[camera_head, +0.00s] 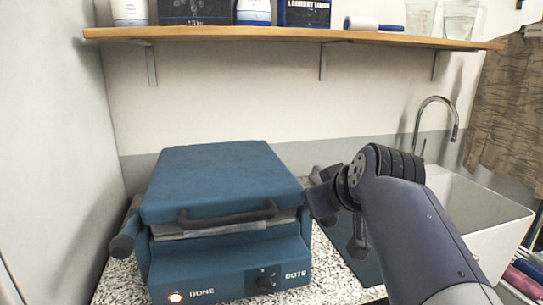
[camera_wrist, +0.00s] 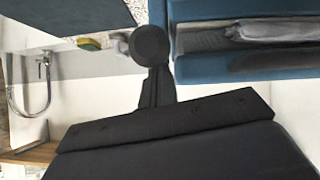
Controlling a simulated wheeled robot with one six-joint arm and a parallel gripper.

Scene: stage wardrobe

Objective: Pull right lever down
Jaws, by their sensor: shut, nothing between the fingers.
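The blue press (camera_head: 220,185) stands on the speckled counter, its lid down over the front handle. Its left lever (camera_head: 122,246) sticks out at the left side with a dark grip. My gripper (camera_head: 323,203) is just right of the press and hides the right lever's area in the head view. In the wrist view, which looks upside down, a round black knob (camera_wrist: 150,45), apparently the right lever's grip end, is beside the blue press (camera_wrist: 215,55). My shut gripper (camera_wrist: 156,90) is close to it. I cannot tell whether they touch.
A sink with a curved tap (camera_head: 438,105) lies to the right, behind my arm. A wooden shelf (camera_head: 290,36) with bottles and boxes runs above. A wall closes the left side. A green and yellow sponge (camera_wrist: 90,43) shows in the wrist view.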

